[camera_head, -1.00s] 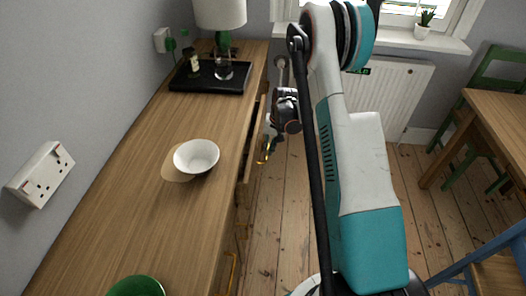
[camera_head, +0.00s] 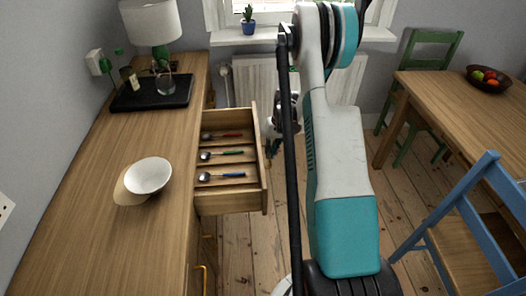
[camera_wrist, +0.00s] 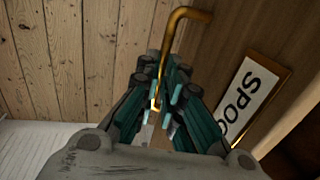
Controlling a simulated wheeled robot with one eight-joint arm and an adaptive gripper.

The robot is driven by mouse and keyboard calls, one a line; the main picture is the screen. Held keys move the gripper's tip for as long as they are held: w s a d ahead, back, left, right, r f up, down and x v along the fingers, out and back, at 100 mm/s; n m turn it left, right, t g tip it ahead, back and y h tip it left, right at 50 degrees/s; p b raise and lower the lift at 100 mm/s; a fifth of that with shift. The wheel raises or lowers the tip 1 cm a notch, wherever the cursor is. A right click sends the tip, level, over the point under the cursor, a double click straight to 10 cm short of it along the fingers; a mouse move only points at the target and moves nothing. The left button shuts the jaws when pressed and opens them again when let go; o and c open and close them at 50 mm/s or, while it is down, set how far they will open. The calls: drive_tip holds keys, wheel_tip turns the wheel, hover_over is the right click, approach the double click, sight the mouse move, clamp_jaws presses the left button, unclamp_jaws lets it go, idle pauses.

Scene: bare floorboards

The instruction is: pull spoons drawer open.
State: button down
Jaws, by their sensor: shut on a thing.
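The spoons drawer (camera_head: 230,203) stands wide open from the wooden counter in the head view. Three spoons with red, green and blue handles lie in its separate compartments; the blue-handled spoon (camera_head: 222,176) is nearest. My gripper (camera_head: 270,150) is at the drawer's outer front, partly hidden by my arm. In the wrist view my gripper (camera_wrist: 168,98) is shut on the brass handle (camera_wrist: 188,14), with its fingers around the bar. A white label (camera_wrist: 250,97) reading "SPOO" shows on the drawer front beside the handle.
A white bowl (camera_head: 148,175) sits on a round board on the counter. A black tray (camera_head: 150,95) and a lamp (camera_head: 150,22) stand farther back. A blue chair (camera_head: 465,215) and a table (camera_head: 460,105) stand at right. Floorboards (camera_head: 240,245) are clear below the drawer.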

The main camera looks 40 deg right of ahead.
drive_tip(key=shift+s+d, duration=0.1)
drive_tip(key=shift+d, duration=0.05)
drive_tip(key=c, duration=1.7)
unclamp_jaws()
wheel_tip(320, 180, up, 12)
drive_tip(key=s+d, duration=0.1)
drive_tip(key=d, duration=0.1)
drive_tip(key=shift+s+f, duration=0.1)
drive_tip(key=shift+f, duration=0.05)
drive_tip(key=shift+a, duration=0.1)
